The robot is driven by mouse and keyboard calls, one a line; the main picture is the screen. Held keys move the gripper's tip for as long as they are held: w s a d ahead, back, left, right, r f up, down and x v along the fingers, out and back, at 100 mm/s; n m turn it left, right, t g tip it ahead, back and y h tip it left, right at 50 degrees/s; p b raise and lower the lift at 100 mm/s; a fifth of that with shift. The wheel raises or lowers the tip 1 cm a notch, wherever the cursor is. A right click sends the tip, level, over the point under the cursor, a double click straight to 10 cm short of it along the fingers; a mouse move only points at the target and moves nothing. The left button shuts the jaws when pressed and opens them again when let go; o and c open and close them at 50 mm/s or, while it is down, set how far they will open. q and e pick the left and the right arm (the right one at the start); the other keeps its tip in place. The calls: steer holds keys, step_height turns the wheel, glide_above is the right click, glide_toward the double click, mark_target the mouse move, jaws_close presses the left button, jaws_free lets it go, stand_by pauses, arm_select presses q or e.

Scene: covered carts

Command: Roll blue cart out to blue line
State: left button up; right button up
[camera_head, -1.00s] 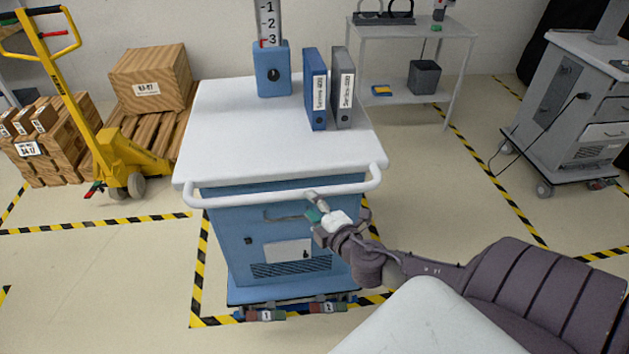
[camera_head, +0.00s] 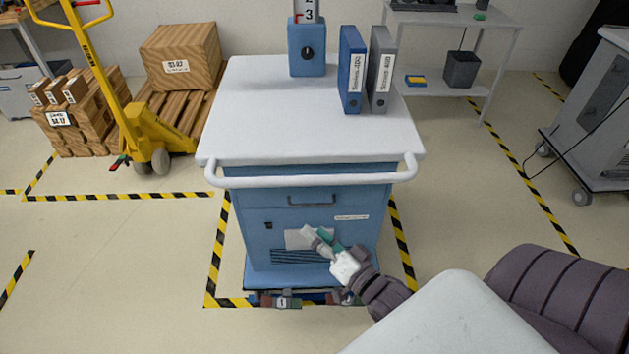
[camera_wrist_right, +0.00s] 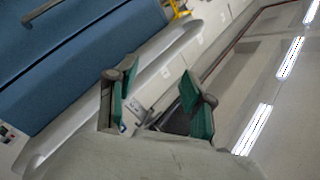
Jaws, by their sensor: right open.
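The blue cart (camera_head: 260,215) stands in the middle of the head view, with a white top and a white handle bar (camera_head: 300,180) along its front. My right gripper (camera_head: 316,234) is open and empty. It is below the handle, before the lower front panel; whether it touches the cart is unclear. In the right wrist view the spread green-padded fingers of this gripper (camera_wrist_right: 158,84) show against the cart's blue side (camera_wrist_right: 75,60) and a pale bar. The floor lines in view are black and yellow; I see no blue line. My left gripper is out of view.
A blue device (camera_head: 307,48), a blue binder (camera_head: 351,70) and a grey binder (camera_head: 381,70) stand on the cart. A yellow pallet jack (camera_head: 140,125) and boxes are left. A shelf table (camera_head: 440,20) and grey cart (camera_head: 600,110) are right. Floor at front left is clear.

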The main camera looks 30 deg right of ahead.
mark_target(315, 181)
steer(key=s+d+r+m+t+h, duration=0.15)
steer(key=d+m+h, duration=0.35)
steer(key=m, duration=0.6)
steer(key=shift+t, duration=0.25)
steer(key=p+x, duration=0.2)
steer(key=x, duration=1.1)
steer(key=shift+f, duration=0.1)
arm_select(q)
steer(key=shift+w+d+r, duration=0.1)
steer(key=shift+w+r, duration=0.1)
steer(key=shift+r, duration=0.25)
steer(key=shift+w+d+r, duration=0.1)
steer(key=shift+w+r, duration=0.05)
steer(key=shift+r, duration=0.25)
arm_select(e)
steer(key=shift+c, duration=0.2)
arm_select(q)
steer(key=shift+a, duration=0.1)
arm_select(e)
jaws_close()
